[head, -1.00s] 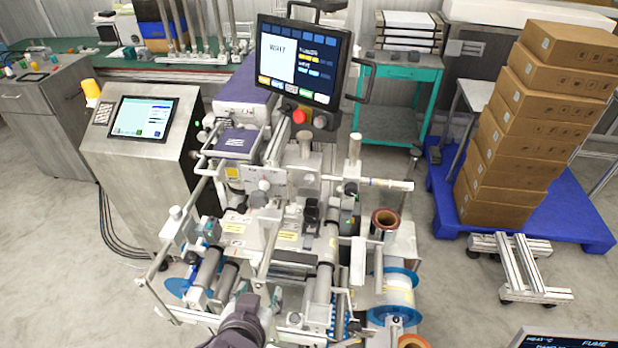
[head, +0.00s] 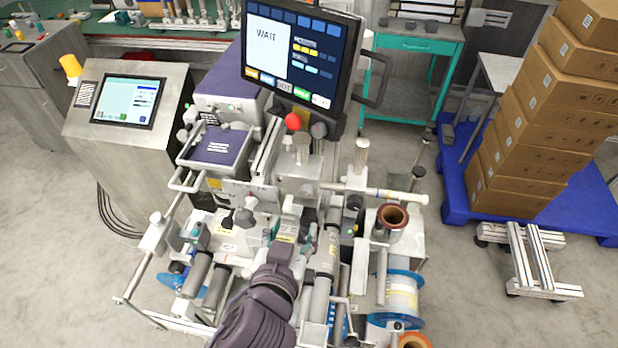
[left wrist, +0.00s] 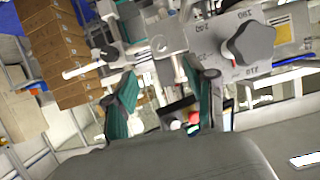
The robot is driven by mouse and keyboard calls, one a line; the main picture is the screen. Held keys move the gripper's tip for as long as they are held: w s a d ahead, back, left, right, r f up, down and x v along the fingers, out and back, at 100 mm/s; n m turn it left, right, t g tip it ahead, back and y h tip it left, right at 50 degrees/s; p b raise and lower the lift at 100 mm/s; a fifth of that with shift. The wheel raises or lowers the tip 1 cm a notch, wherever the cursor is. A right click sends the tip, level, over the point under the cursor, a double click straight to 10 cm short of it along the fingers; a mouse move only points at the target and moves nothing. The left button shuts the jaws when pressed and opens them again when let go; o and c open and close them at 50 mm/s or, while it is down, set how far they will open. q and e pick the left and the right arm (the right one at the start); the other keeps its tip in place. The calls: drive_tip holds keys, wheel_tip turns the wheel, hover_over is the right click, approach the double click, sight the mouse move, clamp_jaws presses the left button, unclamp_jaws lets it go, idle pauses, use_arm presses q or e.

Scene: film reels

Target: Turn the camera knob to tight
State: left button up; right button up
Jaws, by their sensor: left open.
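In the left wrist view a grey, many-sided knob (left wrist: 250,42) sits on a pale grey plate (left wrist: 205,38) with printed labels around it, which appear upside down and are hard to read. My left gripper (left wrist: 168,82) has two teal-padded fingers spread apart with nothing held between them. The knob is to the right of the right-hand finger, outside the gap. In the head view my left gripper (head: 293,232) is over the middle of the machine, its fingertips partly lost among the parts. I cannot tell the knob surely there. My right gripper is in neither current view.
A screen reading WAIT (head: 292,55) stands above the machine, with a red button (head: 293,121) below it. Rollers, rods and a brown-rimmed reel (head: 393,217) crowd the work area. Stacked boxes (head: 540,135) stand on a blue pallet (head: 455,195) at right.

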use_arm(q)
approach(306, 194)
drive_tip(key=w, duration=0.2)
drive_tip(key=x, duration=0.7)
drive_tip(key=shift+d+f, duration=0.1)
drive_tip(key=shift+f, duration=0.3)
clamp_jaws()
use_arm(e)
drive_tip(key=shift+s+d, duration=0.15)
drive_tip(key=shift+s, duration=1.1)
